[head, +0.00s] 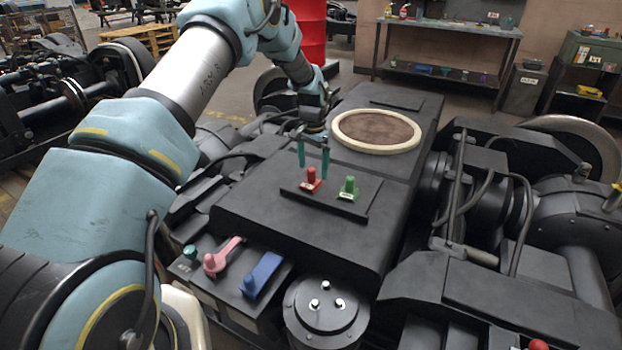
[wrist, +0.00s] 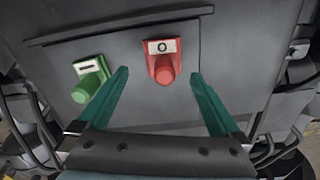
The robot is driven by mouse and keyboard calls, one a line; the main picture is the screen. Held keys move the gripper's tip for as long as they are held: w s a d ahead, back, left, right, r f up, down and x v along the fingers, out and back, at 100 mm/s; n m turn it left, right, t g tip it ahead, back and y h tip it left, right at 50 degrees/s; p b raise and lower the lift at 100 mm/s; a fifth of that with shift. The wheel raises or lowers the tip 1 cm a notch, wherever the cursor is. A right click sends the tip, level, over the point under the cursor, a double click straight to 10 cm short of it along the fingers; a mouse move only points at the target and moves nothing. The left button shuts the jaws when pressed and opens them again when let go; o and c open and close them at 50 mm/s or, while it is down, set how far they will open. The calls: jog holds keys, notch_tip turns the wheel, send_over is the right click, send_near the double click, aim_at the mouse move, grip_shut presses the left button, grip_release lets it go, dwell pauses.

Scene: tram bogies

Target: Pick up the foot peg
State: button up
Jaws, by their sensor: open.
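A red peg with a flat foot (head: 311,180) stands on the black bogie top, by a low ledge. A green peg of like shape (head: 348,189) stands just right of it. In the wrist view the red peg (wrist: 163,62) has a white label with a round mark, and the green peg (wrist: 90,78) has a label with a bar. I cannot tell by any name which one is the foot peg. My gripper (head: 313,172) points down over the red peg, its teal fingers apart. In the wrist view my gripper (wrist: 160,76) is open and empty, with the red peg between the finger lines and the green peg outside.
A cream ring with a brown centre (head: 376,131) lies behind on the bogie top. A pink lever piece (head: 222,257), a blue block (head: 262,274) and a teal knob (head: 190,252) sit on a lower front ledge. Cables and black housings flank the right side.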

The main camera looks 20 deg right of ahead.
aim_at(311, 169)
jog(key=shift+w+a+f+p, duration=0.15)
jog(key=shift+f+p, duration=0.25)
jog(key=shift+f, duration=0.75)
jog(key=shift+w+f+p, duration=0.1)
jog(key=shift+f+p, duration=0.25)
jog(key=shift+f, duration=0.8)
jog(key=c, duration=1.5)
